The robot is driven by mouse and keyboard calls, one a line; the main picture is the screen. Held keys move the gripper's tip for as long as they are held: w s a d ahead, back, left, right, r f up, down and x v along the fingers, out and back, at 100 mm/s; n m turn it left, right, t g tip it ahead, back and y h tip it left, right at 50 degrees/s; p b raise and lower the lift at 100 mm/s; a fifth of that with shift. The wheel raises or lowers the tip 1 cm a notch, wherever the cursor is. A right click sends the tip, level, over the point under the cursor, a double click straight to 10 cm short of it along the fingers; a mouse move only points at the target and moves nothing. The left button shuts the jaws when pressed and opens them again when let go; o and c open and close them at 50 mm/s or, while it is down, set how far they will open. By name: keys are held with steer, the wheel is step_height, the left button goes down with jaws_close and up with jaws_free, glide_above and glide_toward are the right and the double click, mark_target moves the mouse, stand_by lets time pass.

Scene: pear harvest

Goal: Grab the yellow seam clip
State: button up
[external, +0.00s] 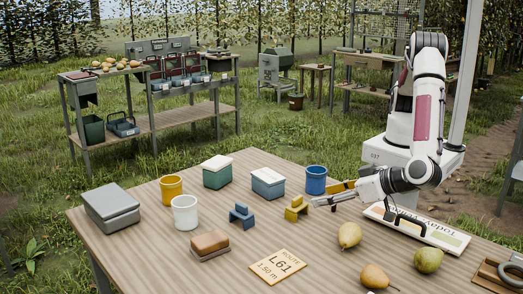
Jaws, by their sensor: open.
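The yellow seam clip (296,208) stands on the wooden table in the external view, near the middle right. It is a small blocky yellow piece with a raised part. My gripper (325,195) is just to the right of the clip, low over the table, with its fingers pointing left toward it. The gripper is open and its jaws look empty. One finger appears near the clip's right side; I cannot tell whether it touches.
A blue clip (241,215) stands left of the yellow one. A blue cup (316,180) stands close behind. Pears (349,235) lie in front of my arm, near a sign (418,229). A yellow cup (171,188), white cup (185,213) and boxes stand farther left.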

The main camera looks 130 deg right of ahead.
mark_target(299, 198)
steer(key=shift+x, duration=1.3)
steer(key=shift+w+r, duration=0.1)
steer(key=shift+d, duration=0.2)
steer(key=shift+r+x, duration=0.2)
steer(key=shift+x, duration=1.05)
steer(key=shift+r+x, duration=0.2)
steer(key=shift+x, duration=1.05)
steer(key=shift+w+d, duration=0.1)
steer(key=shift+d, duration=0.1)
steer(key=c, duration=1.1)
